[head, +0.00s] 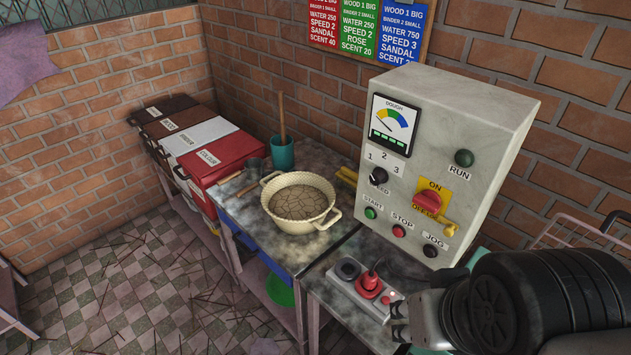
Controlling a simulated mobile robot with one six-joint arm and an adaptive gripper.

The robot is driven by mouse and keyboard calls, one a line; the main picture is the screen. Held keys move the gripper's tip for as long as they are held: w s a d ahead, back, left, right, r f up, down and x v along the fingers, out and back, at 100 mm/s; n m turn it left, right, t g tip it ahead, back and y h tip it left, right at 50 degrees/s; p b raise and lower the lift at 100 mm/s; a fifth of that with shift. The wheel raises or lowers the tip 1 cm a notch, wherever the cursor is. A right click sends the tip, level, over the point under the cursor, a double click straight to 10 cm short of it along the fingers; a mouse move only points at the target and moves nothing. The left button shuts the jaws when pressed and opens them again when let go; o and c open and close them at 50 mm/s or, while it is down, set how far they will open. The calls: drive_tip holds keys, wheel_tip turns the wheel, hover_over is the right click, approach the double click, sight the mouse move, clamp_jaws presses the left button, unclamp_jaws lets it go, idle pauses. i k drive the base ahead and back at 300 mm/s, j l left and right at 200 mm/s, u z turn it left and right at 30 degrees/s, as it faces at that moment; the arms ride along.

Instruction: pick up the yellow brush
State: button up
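I cannot make out a clear yellow brush in the head view. A small pale yellowish object (346,174) lies at the back of the table, partly hidden by the control box, and I cannot tell what it is. A yellow piece (446,226) sits by the red switch on the control box front and looks like part of the switch. My gripper (399,320) is at the bottom right, low in front of the control box, near the grey socket block (362,288). Its fingers show edge-on, so its opening is unclear. I see nothing held in it.
The grey control box (522,130) stands at the right. A cream basin (335,192) of brown dough sits mid-table, with a teal cup (283,155) holding a wooden stick behind it. Labelled bins, the nearest red (222,157), stand left. The checkered floor (140,290) has scattered sticks.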

sight(347, 176)
drive_tip(key=i+j+z, duration=0.2)
drive_tip(key=z, duration=0.25)
drive_tip(key=i+j+z, duration=0.1)
drive_tip(key=j+z, duration=0.3)
drive_tip(key=i+j+z, duration=0.1)
drive_tip(key=j+z, duration=0.35)
drive_tip(key=i+j+z, duration=0.1)
drive_tip(key=j, duration=1.05)
drive_tip(key=i+j+z, duration=0.1)
drive_tip(key=j, duration=1)
